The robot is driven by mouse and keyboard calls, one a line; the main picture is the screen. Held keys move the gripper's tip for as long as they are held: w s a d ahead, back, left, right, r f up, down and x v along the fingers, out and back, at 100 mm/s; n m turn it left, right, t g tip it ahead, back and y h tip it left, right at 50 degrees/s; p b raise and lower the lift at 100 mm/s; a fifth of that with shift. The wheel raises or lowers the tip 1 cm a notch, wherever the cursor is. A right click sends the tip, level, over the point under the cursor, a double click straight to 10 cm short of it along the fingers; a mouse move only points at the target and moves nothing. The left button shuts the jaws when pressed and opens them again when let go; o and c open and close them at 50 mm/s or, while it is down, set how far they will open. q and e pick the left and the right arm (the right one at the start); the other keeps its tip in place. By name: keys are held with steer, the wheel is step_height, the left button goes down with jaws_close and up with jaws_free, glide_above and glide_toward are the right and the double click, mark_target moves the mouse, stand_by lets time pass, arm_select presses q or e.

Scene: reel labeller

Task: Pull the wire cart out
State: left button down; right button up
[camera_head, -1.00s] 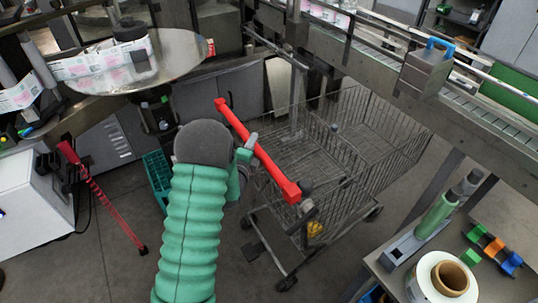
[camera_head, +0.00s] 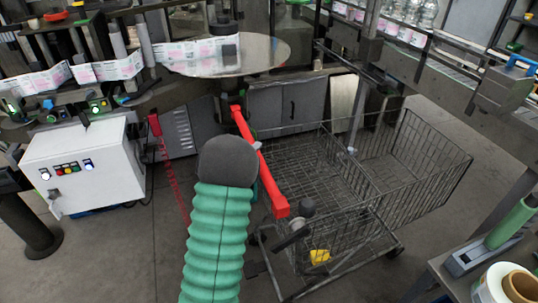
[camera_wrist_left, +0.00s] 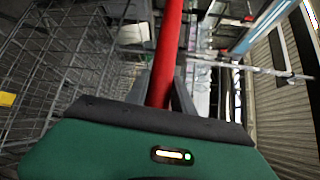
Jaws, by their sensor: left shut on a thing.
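The wire cart (camera_head: 330,190) stands on the floor right of centre in the head view, with a red handle bar (camera_head: 258,160) along its left end. In the left wrist view the red handle bar (camera_wrist_left: 168,45) runs up from between my fingers, and the cart's wire mesh (camera_wrist_left: 60,60) fills the left side. My left gripper (camera_head: 262,150) is at the middle of the handle, mostly hidden behind my grey and green forearm. My left gripper (camera_wrist_left: 165,95) is shut on the handle. My right gripper is not in view.
The conveyor frame (camera_head: 430,75) passes above the cart's far side. A round metal table (camera_head: 230,55) stands at the back. A white control box (camera_head: 85,165) is at the left. A bench with a label roll (camera_head: 505,285) is at lower right. Floor (camera_head: 140,250) is free at lower left.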

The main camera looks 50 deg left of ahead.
arm_select(q)
steer(key=s+a+b, duration=0.1)
steer(key=s+a, duration=0.1)
steer(key=s, duration=0.5)
steer(key=shift+a+f, duration=0.3)
steer(key=shift+f, duration=0.05)
steer(key=c, duration=1.4)
jaws_free()
steer(key=o, duration=0.3)
steer(key=shift+w+a+r, duration=0.1)
steer(key=shift+r, duration=0.1)
